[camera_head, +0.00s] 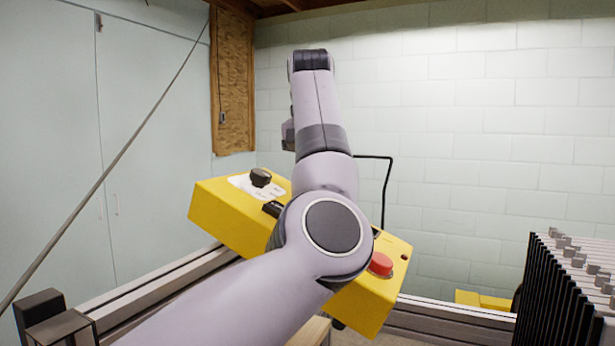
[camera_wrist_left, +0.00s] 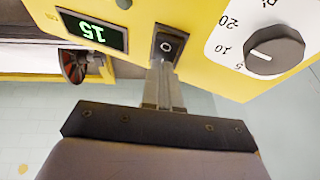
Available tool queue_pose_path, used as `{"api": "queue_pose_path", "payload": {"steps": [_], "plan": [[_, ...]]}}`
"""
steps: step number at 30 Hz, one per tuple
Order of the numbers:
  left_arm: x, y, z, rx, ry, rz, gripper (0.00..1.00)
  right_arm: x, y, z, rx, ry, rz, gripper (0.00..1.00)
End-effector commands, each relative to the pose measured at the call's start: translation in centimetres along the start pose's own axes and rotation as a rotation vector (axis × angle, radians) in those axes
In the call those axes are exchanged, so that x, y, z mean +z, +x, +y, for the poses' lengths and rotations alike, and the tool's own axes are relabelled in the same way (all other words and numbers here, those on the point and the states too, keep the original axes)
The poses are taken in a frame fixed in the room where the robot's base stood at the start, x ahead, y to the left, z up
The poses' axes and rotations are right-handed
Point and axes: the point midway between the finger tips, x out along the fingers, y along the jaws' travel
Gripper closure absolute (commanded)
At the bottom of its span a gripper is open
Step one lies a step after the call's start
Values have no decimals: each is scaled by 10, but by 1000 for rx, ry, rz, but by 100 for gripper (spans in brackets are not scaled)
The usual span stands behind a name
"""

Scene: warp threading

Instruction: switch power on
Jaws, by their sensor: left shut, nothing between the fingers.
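A yellow control box (camera_head: 225,215) stands in the middle of the head view, its centre hidden behind my left arm. In the left wrist view its yellow face (camera_wrist_left: 205,75) carries a black power switch (camera_wrist_left: 168,45) with a white circle mark. My left gripper (camera_wrist_left: 164,68) is shut and empty, its fingertips at the switch's lower edge in the picture; I cannot tell whether they touch it. The gripper's fingers are hidden in the head view. My right gripper is not in view.
A black knob (camera_wrist_left: 274,50) on a white dial and a lit green display reading 15 (camera_wrist_left: 92,30) flank the switch. A red button (camera_head: 381,264) sits at the box's right end. A row of black plates (camera_head: 560,290) stands at the right.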

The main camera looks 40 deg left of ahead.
Motion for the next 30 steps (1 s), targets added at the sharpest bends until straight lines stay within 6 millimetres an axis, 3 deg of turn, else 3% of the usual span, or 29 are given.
{"api": "queue_pose_path", "payload": {"steps": [16,30], "plan": [[16,-4,1,1,1,-6,100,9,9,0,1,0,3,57],[11,-9,-2,0,1,0,100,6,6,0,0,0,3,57]]}}
